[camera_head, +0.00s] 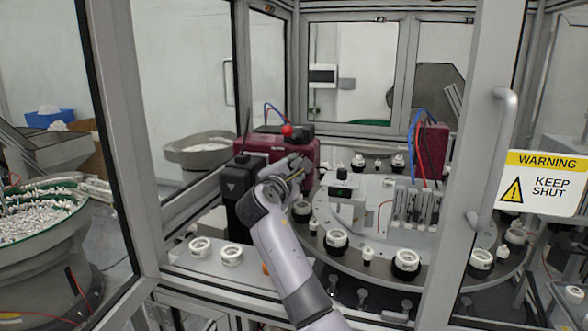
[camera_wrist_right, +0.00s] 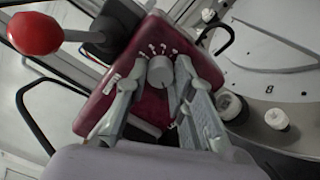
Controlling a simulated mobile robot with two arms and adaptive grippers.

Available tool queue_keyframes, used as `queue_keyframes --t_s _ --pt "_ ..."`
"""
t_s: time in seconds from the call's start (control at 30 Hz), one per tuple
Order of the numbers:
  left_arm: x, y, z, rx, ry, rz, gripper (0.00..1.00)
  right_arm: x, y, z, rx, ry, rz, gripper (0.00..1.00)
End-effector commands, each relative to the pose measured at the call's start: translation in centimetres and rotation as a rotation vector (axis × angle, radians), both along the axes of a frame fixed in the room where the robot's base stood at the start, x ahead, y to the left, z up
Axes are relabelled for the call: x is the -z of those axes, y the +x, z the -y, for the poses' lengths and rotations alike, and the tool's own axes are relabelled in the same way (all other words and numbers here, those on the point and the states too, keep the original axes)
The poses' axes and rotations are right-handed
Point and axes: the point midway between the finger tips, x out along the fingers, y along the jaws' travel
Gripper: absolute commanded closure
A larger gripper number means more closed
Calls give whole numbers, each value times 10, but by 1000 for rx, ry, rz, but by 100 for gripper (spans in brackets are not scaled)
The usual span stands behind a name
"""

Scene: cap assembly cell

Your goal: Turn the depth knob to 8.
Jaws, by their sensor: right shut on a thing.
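The depth knob (camera_wrist_right: 160,72) is a grey round knob on a dark red housing (camera_wrist_right: 120,95), with small white scale marks in an arc beside it. My right gripper (camera_wrist_right: 162,80) has one finger on each side of the knob and is shut on it. The marks are too small to read, and I cannot tell which one the knob points to. In the head view my right gripper (camera_head: 292,172) is in front of the dark red housing (camera_head: 258,144), and the knob is hidden there. My left gripper is in neither view.
A red ball-topped lever (camera_wrist_right: 34,33) stands close by the housing. A rotary table (camera_head: 330,240) with several white and black caps lies right of my arm. An open door frame with a warning sign (camera_head: 543,185) stands at the right. A parts bowl (camera_head: 40,215) is at the left.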

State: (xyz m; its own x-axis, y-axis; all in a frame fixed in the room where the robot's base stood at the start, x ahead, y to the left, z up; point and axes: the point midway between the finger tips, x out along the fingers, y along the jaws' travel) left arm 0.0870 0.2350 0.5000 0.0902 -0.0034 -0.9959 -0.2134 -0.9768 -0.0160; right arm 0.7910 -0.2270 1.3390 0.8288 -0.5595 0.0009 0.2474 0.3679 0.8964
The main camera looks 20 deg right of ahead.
Motion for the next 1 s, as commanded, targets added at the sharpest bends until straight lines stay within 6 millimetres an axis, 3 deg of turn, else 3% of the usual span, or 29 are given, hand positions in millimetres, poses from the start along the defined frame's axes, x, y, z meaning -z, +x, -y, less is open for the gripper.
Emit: queue_keyframes --t_s 0.3,0.33,0.63,1.0 --pt "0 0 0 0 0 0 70 3 0 0 2 4 -6 100" --pt "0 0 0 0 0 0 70 3 0 0 2 4 -6 77" --pt "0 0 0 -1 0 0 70 2 0 0 1 2 -3 57" --pt "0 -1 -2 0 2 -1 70 1 -4 -3 0 1 -1 57"
